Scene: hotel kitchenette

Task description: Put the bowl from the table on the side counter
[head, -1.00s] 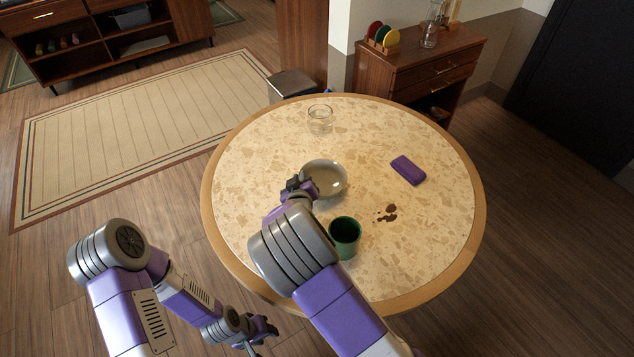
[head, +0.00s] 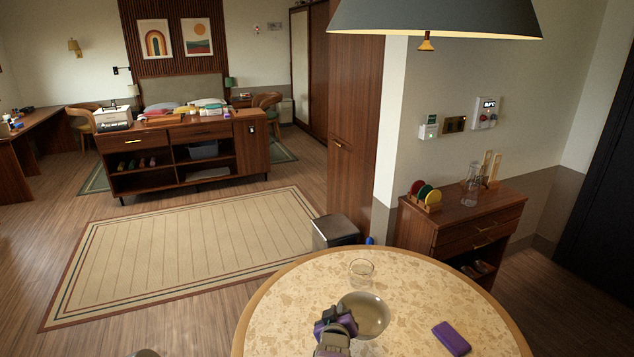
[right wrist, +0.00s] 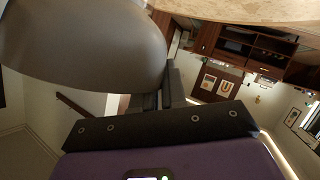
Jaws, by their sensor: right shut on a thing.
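The grey-beige bowl (head: 372,314) is at the round speckled table (head: 285,310), just in front of the clear glass. My right gripper (head: 338,322) is shut on the bowl's left rim. In the right wrist view the bowl (right wrist: 85,45) fills the upper left, with the dark fingers (right wrist: 165,90) against its edge. I cannot tell whether the bowl touches the table or hangs just above it. The side counter (head: 455,218), a low wooden cabinet, stands behind the table on the right. My left gripper is out of view.
A clear glass (head: 361,271) and a purple item (head: 451,337) are on the table. A plate rack (head: 426,196) and a glass carafe (head: 470,184) stand on the side counter; its front middle top is bare. A bin (head: 335,231) stands behind the table. A lamp (head: 435,20) hangs above.

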